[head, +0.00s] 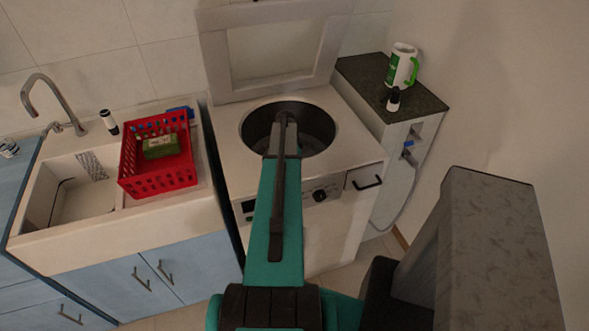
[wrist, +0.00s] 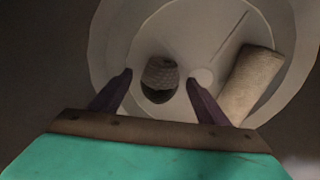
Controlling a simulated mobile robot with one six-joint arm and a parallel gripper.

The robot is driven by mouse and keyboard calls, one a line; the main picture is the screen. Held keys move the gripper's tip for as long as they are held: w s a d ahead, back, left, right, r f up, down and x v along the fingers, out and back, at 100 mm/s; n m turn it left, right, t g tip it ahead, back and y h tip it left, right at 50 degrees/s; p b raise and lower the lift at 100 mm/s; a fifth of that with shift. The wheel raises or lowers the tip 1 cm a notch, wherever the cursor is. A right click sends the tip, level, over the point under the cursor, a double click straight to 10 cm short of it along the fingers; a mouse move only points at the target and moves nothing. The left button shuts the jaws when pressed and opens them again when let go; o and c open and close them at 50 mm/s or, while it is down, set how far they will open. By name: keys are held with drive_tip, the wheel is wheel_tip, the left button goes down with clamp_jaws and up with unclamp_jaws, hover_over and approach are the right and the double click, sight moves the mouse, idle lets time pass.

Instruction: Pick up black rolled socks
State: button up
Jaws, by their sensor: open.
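A small rolled bundle, dark below and grey-textured on top, likely the black rolled socks (wrist: 158,92), lies inside the drum (wrist: 185,30) in the wrist view. My gripper (wrist: 159,77) is open, with one finger to each side of the bundle. It appears above the bundle, but I cannot tell how far, and no contact shows. In the head view my arm reaches into the round opening of the top-loading washing machine (head: 350,123). The socks cannot be made out there.
A beige rolled cloth (wrist: 250,85) lies in the drum to the right of my gripper. The drum wall surrounds both. The raised lid (head: 217,60) stands behind. A red basket (head: 160,183) sits by the sink at left; a dark-topped cabinet (head: 365,80) stands at right.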

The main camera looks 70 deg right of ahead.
drive_tip(key=shift+f, duration=0.2)
drive_tip(key=shift+c, duration=0.3)
drive_tip(key=c, duration=1.1)
